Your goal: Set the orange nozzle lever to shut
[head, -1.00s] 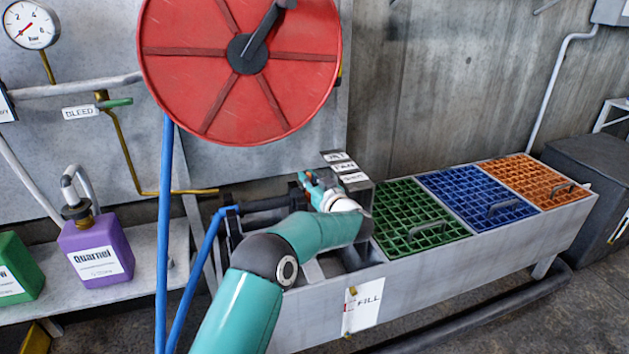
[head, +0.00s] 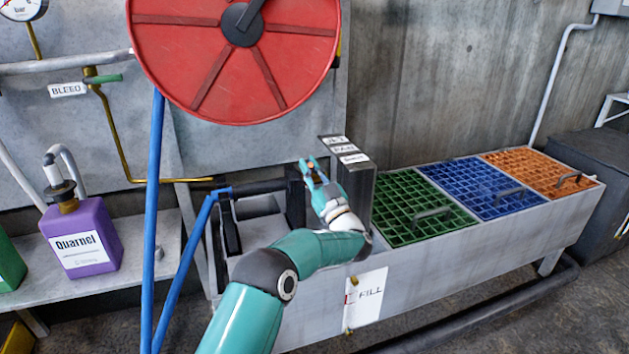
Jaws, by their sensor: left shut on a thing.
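My left gripper (head: 309,167) is at the black nozzle block, just left of the post with the stacked white labels (head: 344,149). The lowest label seems to read SHUT; the others are too small to read surely. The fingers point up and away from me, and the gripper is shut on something. A small orange bit shows at the fingertips, apparently the orange nozzle lever (head: 312,160), mostly hidden by the fingers. Its exact setting cannot be told. The dark nozzle barrel (head: 258,188) runs left from the block. My right gripper is not in view.
A red hose reel (head: 235,55) hangs above, with a blue hose (head: 153,230) at left. Green (head: 420,208), blue (head: 480,188) and orange (head: 540,173) grates cover the trough at right. A purple Quarnel jug (head: 83,240) stands on the left shelf.

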